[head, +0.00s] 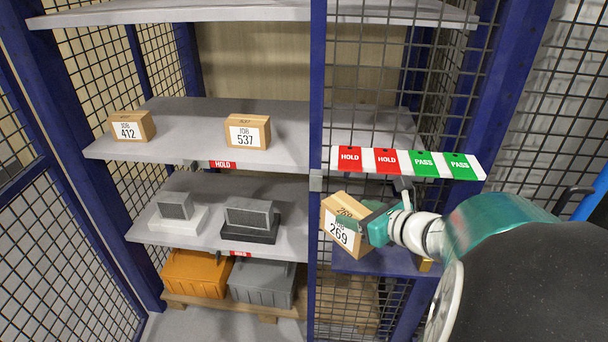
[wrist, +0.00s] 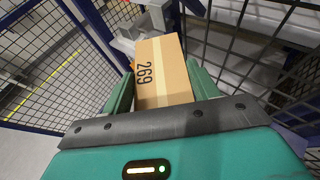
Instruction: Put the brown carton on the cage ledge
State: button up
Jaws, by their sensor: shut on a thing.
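The brown carton (head: 341,228), with a white label reading 269, is between the fingers of my gripper (head: 372,226), which is shut on it. In the head view the carton is tilted and sits in front of or just above the blue cage ledge (head: 375,264); I cannot tell whether it touches it. In the wrist view the carton (wrist: 163,75) shows its 269 side between the two green fingers of my gripper (wrist: 158,88). Part of the ledge is hidden behind the carton and my arm.
A strip with red HOLD and green PASS tags (head: 408,162) hangs above the ledge. A blue post (head: 318,120) and wire mesh border it. Left shelves hold the 412 carton (head: 131,126), the 537 carton (head: 247,132) and two grey devices; an orange bin (head: 195,273) and grey bin (head: 262,284) are below.

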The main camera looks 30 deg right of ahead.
jog(key=shift+w+d+f, duration=0.1)
jog(key=shift+d+f, duration=1.35)
jog(key=shift+f, duration=0.3)
jog(key=shift+w+d+f, duration=0.1)
jog(key=shift+d+f, duration=1.35)
jog(key=shift+f, duration=0.35)
jog(key=shift+d+f, duration=1.45)
jog(key=shift+f, duration=0.3)
jog(key=shift+f, duration=0.1)
jog(key=o, duration=1.7)
jog(key=shift+f, duration=0.1)
